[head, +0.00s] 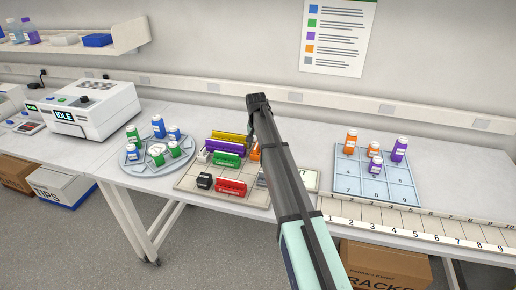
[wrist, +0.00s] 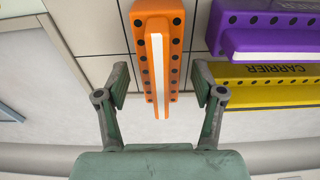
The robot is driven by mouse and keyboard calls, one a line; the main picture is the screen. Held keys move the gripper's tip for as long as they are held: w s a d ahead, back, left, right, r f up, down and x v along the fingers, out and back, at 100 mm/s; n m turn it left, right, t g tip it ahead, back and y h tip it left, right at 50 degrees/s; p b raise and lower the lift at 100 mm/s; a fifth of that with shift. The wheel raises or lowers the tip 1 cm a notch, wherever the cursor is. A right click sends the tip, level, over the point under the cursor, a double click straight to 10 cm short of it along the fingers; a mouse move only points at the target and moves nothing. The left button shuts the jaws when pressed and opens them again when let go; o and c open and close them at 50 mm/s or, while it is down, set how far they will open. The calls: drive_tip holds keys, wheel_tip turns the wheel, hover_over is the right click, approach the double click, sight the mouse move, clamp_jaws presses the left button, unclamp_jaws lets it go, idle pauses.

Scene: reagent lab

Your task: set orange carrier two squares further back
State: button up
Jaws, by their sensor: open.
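The orange carrier (wrist: 138,50) is a narrow block with rows of dark holes and a white strip along it. It lies lengthwise in the wrist view on the pale gridded board. In the head view only a sliver of the orange carrier (head: 254,154) shows, the rest hidden behind my arm. My gripper (wrist: 160,80) is open, with one finger on each side of the carrier's near end. A gap shows on both sides and I see no contact. The board (head: 190,182) with its squares stands on the bench.
A round bottle rack (head: 133,160) is left, a blue numbered tray (head: 376,186) right.

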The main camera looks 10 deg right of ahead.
sight(257, 144)
drive_tip(key=r, duration=0.3)
drive_tip(key=r+b, duration=0.1)
drive_tip(key=r, duration=0.3)
drive_tip(key=s+r+b, duration=0.1)
drive_tip(key=r, duration=0.2)
drive_tip(key=shift+s+a+r, duration=0.1)
drive_tip(key=shift+a+r, duration=0.15)
drive_tip(key=shift+r, duration=0.1)
